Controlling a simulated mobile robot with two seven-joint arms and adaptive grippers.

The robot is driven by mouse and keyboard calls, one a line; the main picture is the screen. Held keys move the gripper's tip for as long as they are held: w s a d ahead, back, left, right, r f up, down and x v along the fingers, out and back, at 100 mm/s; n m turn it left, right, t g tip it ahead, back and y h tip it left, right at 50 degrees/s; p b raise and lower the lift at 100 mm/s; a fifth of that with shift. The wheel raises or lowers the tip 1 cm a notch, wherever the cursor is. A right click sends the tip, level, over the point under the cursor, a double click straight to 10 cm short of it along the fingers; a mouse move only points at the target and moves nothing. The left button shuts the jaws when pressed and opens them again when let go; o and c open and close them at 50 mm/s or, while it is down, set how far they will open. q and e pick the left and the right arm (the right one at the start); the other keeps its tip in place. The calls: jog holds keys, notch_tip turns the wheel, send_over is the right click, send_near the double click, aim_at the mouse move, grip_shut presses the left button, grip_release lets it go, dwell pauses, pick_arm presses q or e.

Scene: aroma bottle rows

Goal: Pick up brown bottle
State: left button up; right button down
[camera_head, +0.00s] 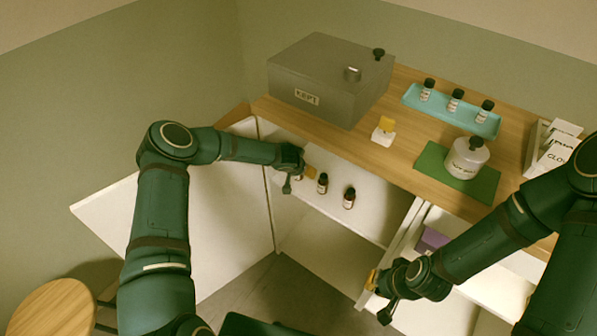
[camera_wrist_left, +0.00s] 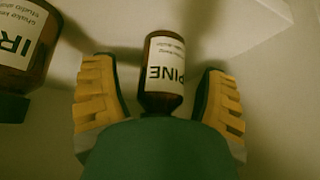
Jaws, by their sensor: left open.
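Two brown bottles with black caps and pale labels stand upright on the cabinet shelf in the head view, one on the left (camera_head: 322,184) and one on the right (camera_head: 349,199). My left gripper (camera_head: 307,173) reaches into the open cabinet just left of them. In the left wrist view a brown bottle labelled PINE (camera_wrist_left: 165,75) is between the open yellow fingers of my left gripper (camera_wrist_left: 160,100), with gaps on both sides. Another brown bottle (camera_wrist_left: 28,45) is at the upper left there, partly cut off. My right gripper (camera_head: 372,280) is low by the cabinet divider; its fingers are unclear.
The open white door (camera_head: 235,195) is left of the shelf. The counter (camera_head: 420,150) above holds a grey box (camera_head: 325,85), a teal tray (camera_head: 478,123) with three small bottles, and a white jar (camera_head: 466,160) on a green mat. A purple box (camera_head: 432,240) sits in the right compartment.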

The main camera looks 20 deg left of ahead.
pick_arm(q)
jog(key=shift+w+f, duration=0.1)
grip_shut()
dwell(0.4)
